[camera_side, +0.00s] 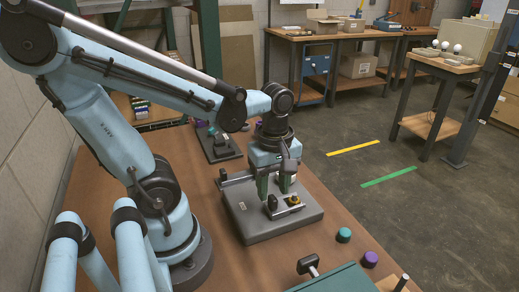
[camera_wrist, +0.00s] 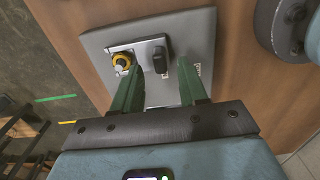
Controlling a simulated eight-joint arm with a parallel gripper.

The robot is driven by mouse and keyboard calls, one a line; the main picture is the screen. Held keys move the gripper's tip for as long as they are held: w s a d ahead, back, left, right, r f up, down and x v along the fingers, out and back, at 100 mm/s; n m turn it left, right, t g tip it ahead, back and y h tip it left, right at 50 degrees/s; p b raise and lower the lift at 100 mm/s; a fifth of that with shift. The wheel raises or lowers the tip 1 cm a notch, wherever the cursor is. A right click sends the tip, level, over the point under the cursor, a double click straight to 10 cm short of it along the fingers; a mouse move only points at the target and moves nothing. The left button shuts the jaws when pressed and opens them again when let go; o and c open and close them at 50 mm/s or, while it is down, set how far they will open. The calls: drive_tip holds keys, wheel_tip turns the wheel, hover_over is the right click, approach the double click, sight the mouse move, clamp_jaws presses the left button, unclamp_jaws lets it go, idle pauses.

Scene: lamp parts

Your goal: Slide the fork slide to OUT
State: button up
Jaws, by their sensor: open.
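A grey box (camera_wrist: 200,30) lies on the wooden table; the side view also shows it (camera_side: 262,228). On it is a pale metal plate (camera_wrist: 138,48) with a yellow-ringed knob (camera_wrist: 122,61) at one end and a small black block (camera_wrist: 160,62) at the other. I cannot tell for certain which part is the fork slide, and no OUT mark is readable. My gripper (camera_side: 275,192) is open, its green fingers pointing down just above the box. It also shows in the wrist view (camera_wrist: 161,72), with nothing clearly held.
Teal (camera_side: 343,235) and purple (camera_side: 370,258) caps lie at the table's right edge. A dark T-handle (camera_side: 308,265) and a green board (camera_side: 338,280) are in front. Another dark fixture (camera_side: 219,146) stands behind the box. Bare table lies left of the box.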

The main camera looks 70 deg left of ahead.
drive_tip(key=shift+f, duration=1.15)
clamp_jaws()
